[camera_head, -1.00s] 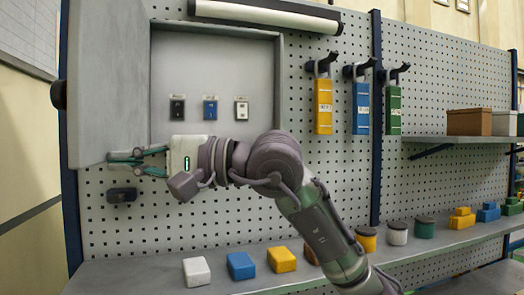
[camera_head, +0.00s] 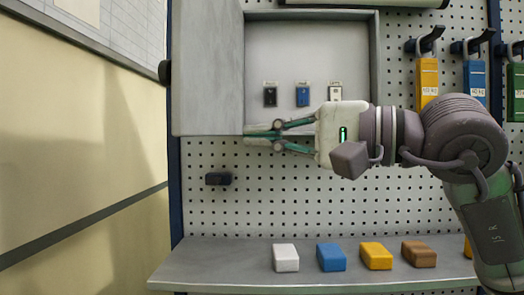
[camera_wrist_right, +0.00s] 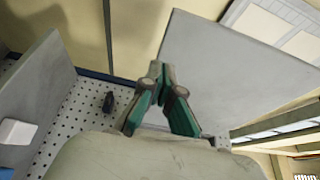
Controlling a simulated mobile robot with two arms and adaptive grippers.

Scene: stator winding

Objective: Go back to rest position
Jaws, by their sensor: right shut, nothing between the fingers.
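My right gripper (camera_head: 248,135) is shut and empty in the head view, its green fingers pointing left. Its tips are by the lower right corner of the open grey cabinet door (camera_head: 207,75), just below the cabinet; I cannot tell if they touch it. The right wrist view also shows the closed fingertips (camera_wrist_right: 157,70), with a grey panel (camera_wrist_right: 245,75) behind them. My right arm comes in from the right. My left gripper is not in view.
The grey cabinet (camera_head: 310,50) holds black, blue and white switches. A shelf (camera_head: 225,260) below carries white, blue, yellow and brown blocks. Yellow, blue and green tagged pieces hang at the right. A dark handle (camera_head: 218,179) sits on the pegboard (camera_head: 260,210).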

